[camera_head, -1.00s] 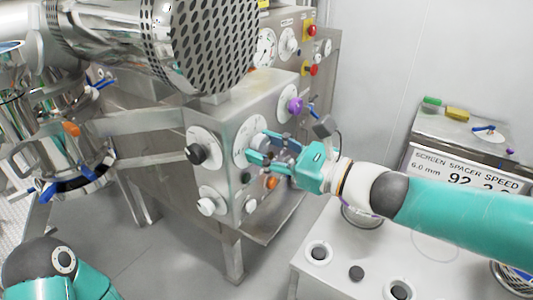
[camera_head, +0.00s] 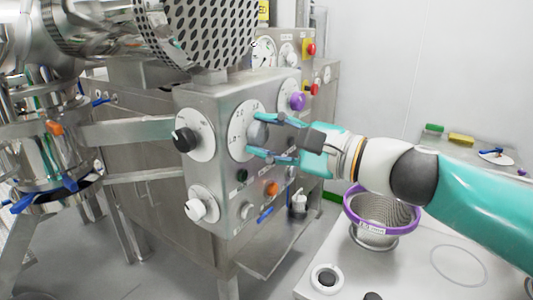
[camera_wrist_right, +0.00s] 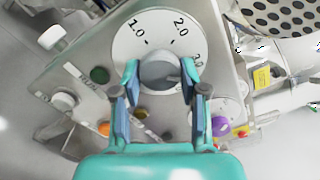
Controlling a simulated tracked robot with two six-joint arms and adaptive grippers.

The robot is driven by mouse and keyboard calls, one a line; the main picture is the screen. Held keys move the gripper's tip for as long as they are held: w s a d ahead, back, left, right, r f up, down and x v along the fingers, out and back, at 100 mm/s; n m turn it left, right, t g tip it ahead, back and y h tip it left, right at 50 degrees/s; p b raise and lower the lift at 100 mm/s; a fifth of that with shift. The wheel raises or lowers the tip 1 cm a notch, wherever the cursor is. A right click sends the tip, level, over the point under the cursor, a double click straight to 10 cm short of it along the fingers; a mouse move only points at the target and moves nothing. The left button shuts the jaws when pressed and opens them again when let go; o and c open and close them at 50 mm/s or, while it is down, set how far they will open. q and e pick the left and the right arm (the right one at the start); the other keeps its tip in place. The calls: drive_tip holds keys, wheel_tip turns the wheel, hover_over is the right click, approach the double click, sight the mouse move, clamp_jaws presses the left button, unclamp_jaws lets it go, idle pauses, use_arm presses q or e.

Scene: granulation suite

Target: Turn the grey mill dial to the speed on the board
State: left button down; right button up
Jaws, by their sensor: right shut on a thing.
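The grey mill dial (camera_head: 258,132) is a round knob on a white disc with numbers, on the front of the steel control box. In the right wrist view the grey knob (camera_wrist_right: 160,70) sits below the marks 1.0 and 2.0, with 3.0 partly covered at the right. My right gripper (camera_head: 253,134) has one finger above and one below the knob and is shut on it. Its fingers (camera_wrist_right: 159,68) flank the knob in the wrist view. Where the knob points is not clear. The board is out of view now. My left gripper is not in view.
Nearby are a black knob (camera_head: 185,140), a white knob (camera_head: 197,209), a purple knob (camera_head: 297,101) and an orange button (camera_head: 272,189). A purple-rimmed sieve (camera_head: 362,222) stands on the white table (camera_head: 405,268) at the lower right.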

drive_tip(key=shift+a+f+n+b, duration=0.1)
drive_tip(key=shift+n+b, duration=0.4)
drive_tip(key=shift+n, duration=0.2)
drive_tip(key=o, duration=1.1)
drive_tip(key=shift+o, duration=0.2)
drive_tip(key=shift+s, duration=0.1)
drive_tip(key=shift+s+d, duration=0.2)
drive_tip(key=shift+d, duration=0.2)
drive_tip(key=v, duration=1.1)
